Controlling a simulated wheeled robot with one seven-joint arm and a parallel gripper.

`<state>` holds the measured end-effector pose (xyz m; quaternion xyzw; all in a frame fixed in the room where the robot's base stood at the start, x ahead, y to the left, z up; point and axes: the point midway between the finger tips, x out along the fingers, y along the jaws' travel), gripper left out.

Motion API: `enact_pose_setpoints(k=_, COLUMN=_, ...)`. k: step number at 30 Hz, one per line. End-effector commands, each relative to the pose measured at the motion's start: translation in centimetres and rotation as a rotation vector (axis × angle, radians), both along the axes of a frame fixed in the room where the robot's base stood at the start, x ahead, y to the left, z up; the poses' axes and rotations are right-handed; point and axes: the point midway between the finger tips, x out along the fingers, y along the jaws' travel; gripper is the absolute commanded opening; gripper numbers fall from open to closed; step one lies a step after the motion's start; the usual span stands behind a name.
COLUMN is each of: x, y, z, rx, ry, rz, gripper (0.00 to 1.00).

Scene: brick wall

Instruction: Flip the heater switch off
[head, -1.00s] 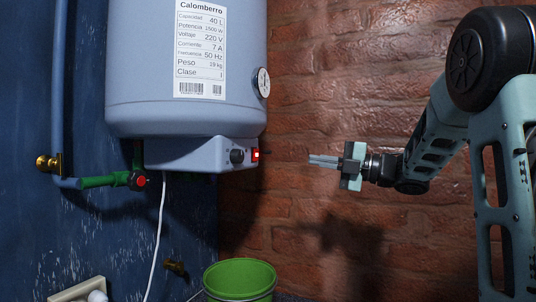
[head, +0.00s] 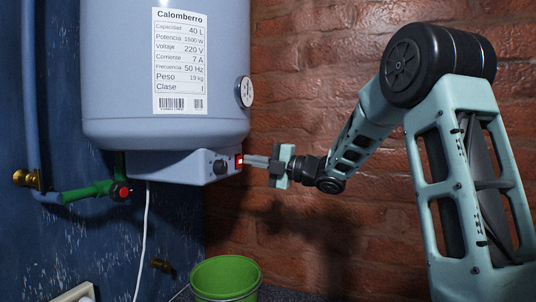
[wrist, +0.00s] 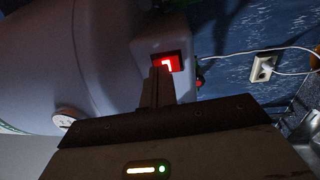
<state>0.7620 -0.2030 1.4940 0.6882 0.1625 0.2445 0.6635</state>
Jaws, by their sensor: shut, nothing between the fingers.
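The heater (head: 165,80) is a light blue-grey tank on the wall at the left of the head view. Its switch (head: 239,160) glows red on the control box under the tank, right of a black knob (head: 221,168). The lit red switch also shows in the wrist view (wrist: 167,63). My gripper (head: 246,160) is shut and empty, with its fingertips right at the switch. In the wrist view the fingertips (wrist: 161,72) overlap the lower left part of the switch. I cannot tell whether they touch it.
A brick wall (head: 310,60) stands behind my arm. A green bucket (head: 225,278) is below the heater. A green pipe with a red valve (head: 120,192) and a white cable (head: 144,240) are at the left. A gauge (head: 245,92) sits on the tank's side.

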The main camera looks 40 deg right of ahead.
Motion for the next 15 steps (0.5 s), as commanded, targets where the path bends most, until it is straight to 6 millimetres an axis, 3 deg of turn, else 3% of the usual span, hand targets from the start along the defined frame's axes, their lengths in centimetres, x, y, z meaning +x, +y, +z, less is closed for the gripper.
enact_pose_setpoints(k=15, x=0.66, y=0.5, z=0.18, rx=-0.005, ry=0.006, rz=0.002, gripper=0.0)
